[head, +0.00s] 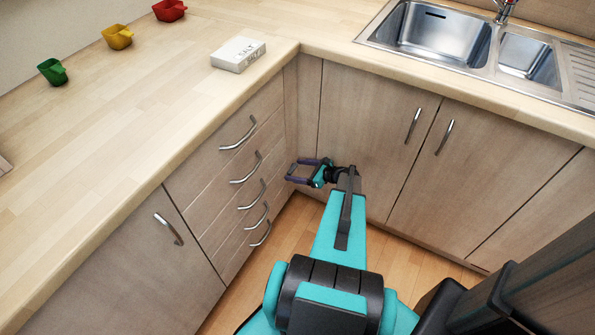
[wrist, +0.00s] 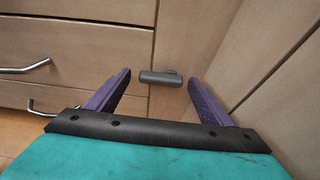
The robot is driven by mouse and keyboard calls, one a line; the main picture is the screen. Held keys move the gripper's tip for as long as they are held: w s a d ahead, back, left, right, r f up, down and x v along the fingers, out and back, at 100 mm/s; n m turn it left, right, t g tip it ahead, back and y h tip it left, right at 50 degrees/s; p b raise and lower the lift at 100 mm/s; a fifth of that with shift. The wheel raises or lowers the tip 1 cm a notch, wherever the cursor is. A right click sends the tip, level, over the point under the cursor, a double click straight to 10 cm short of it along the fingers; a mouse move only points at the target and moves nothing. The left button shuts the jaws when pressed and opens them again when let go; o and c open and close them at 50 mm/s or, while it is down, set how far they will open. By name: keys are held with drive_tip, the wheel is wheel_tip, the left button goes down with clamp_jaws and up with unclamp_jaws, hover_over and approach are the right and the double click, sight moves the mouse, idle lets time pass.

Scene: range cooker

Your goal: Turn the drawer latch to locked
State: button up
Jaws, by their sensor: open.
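In the head view my gripper (head: 294,171) reaches toward the drawer stack (head: 237,190) near the inner corner. I cannot make out the latch in the head view.
Several curved drawer handles (head: 246,167) stick out left of my gripper; one handle (wrist: 26,68) is near in the wrist view. Cabinet doors (head: 365,130) close in the right side. A salt box (head: 238,55) and coloured cups (head: 117,37) stand on the worktop above.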

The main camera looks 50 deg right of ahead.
drive_tip(key=shift+s+r, duration=0.1)
drive_tip(key=v, duration=1.3)
drive_tip(key=shift+s, duration=0.3)
drive_tip(key=shift+s+d, duration=0.1)
